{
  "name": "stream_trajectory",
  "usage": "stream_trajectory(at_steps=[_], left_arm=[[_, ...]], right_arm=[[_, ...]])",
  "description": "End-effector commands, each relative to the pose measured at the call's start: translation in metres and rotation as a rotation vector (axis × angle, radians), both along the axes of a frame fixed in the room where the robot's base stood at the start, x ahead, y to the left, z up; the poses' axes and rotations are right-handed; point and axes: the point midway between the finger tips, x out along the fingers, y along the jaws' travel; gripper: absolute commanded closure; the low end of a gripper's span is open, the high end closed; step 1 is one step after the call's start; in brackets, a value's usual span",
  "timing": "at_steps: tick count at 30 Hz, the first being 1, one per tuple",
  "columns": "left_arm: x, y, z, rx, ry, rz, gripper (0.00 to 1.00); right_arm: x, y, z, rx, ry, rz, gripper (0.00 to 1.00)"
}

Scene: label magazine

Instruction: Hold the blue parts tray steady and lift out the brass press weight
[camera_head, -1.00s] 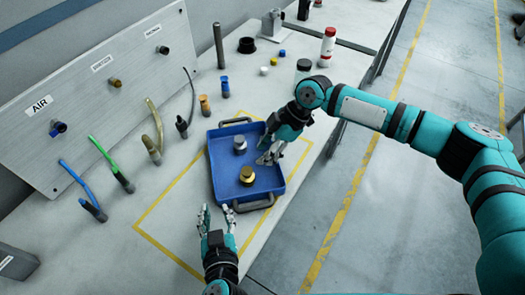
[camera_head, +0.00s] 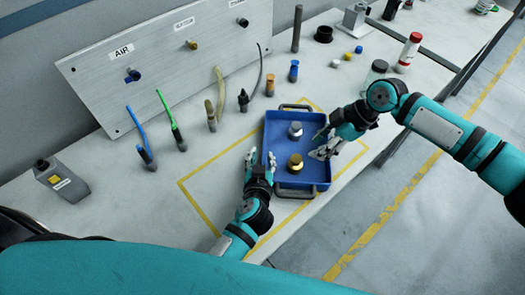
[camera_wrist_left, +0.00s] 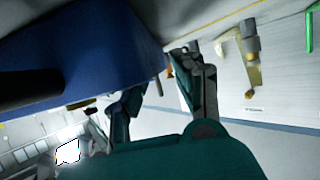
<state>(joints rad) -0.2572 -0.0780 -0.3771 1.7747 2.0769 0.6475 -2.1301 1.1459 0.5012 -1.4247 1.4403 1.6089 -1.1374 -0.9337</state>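The blue parts tray (camera_head: 315,184) lies on the bench with dark handles at its far and near ends. The brass press weight (camera_head: 295,164) stands inside, towards the near end. My left gripper (camera_head: 261,158) is open at the tray's left wall, one finger close to the rim and one outside. In the left wrist view, its spread fingers (camera_wrist_left: 160,92) are empty beside the tray's blue wall (camera_wrist_left: 100,45); whether they touch it I cannot tell. My right gripper (camera_head: 320,144) looks open and empty above the tray's right side, right of the brass weight.
A silver weight (camera_head: 295,130) stands behind the brass one in the tray. Hoses and connectors (camera_head: 212,116) stand left of the tray before a labelled panel (camera_head: 165,60). A dark-lidded jar (camera_head: 377,72) and a red-capped bottle (camera_head: 408,53) stand beyond my right arm.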

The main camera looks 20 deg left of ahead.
Motion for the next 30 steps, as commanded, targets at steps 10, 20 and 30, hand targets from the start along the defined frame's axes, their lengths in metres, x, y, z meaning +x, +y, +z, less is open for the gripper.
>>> stream_trajectory(at_steps=[10,20,30], left_arm=[[0.030,0.005,-0.013,0.000,0.000,0.000,0.69],[0.031,0.006,-0.013,0.000,0.000,0.000,0.76],[0.031,0.006,-0.013,0.000,0.000,0.000,1.00]], right_arm=[[0.000,0.000,0.000,0.000,0.000,0.000,0.62],[0.000,0.000,0.000,0.000,0.000,0.000,0.62],[0.000,0.000,0.000,0.000,0.000,0.000,0.62]])
